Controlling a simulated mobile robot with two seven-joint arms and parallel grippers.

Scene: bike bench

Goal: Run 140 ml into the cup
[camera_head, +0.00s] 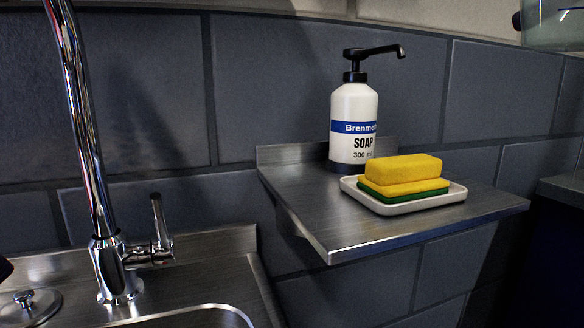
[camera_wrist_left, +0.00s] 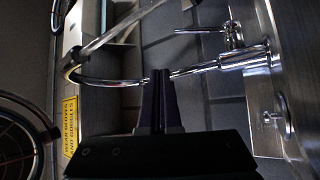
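A chrome tap (camera_head: 105,245) rises from the steel sink top at the left of the head view, its tall spout leaving the top of the picture. Its lever (camera_head: 160,225) points up at the right side of its body. The tap also shows sideways in the left wrist view (camera_wrist_left: 245,60), its spout running behind my fingertips. My left gripper (camera_wrist_left: 159,75) appears there with its two dark fingers together and nothing visible between them. I cannot make out a cup in either view. My right gripper is not in view.
A steel shelf (camera_head: 310,232) right of the sink holds a soap pump bottle (camera_head: 352,115) and a white dish (camera_head: 410,207) with sponges (camera_head: 403,170). A round metal knob (camera_head: 25,300) sits left of the tap. A yellow sign (camera_wrist_left: 70,128) shows in the wrist view.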

